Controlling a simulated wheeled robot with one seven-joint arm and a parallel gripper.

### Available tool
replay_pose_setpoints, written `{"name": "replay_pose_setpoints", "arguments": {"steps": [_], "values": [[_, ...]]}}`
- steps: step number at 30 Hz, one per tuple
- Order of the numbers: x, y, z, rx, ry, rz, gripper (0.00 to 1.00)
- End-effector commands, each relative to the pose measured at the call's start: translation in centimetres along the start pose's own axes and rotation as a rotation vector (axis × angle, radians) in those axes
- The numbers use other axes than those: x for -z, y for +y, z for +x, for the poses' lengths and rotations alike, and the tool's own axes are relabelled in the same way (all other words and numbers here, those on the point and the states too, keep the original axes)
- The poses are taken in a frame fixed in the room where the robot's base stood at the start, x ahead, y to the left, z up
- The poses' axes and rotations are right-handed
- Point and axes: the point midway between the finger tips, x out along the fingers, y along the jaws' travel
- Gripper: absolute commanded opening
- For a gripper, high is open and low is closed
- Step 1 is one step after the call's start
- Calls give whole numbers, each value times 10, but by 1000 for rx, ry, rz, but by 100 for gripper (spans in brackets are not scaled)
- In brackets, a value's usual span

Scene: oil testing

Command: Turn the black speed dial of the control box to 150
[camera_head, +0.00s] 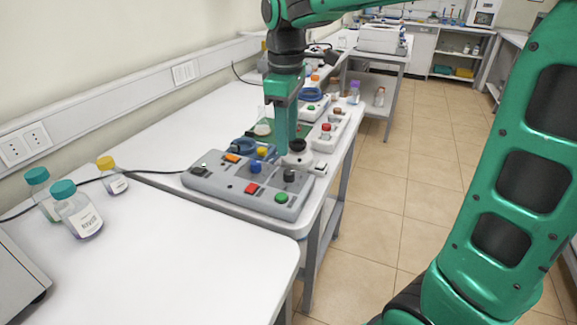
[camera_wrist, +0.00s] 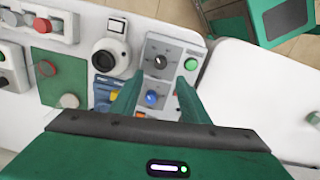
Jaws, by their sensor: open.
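The control box (camera_head: 225,187) is a grey panel near the front edge of the white table in the head view; it also shows in the wrist view (camera_wrist: 172,80). Its black speed dial (camera_head: 289,175) sits near the right end, beside a green button (camera_head: 281,198). In the wrist view the dial (camera_wrist: 160,62) lies just beyond and between my fingertips, with a pale mark on it; its scale is too small to read. My gripper (camera_head: 284,151) points down above the far side of the box, fingers apart and empty; its fingers also show in the wrist view (camera_wrist: 160,78).
A white device with a black round top (camera_head: 296,146) stands close behind the box. Bottles (camera_head: 78,211) stand at the left. The front table is mostly clear.

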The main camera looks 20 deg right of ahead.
Motion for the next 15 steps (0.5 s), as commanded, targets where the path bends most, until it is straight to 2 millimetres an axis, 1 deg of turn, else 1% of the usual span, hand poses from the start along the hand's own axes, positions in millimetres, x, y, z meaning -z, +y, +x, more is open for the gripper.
{"name": "replay_pose_setpoints", "arguments": {"steps": [1,9,15], "values": [[-1,-1,9,3,-4,1,41],[-3,0,57,3,-4,6,41],[-3,0,82,2,-3,6,41]]}}
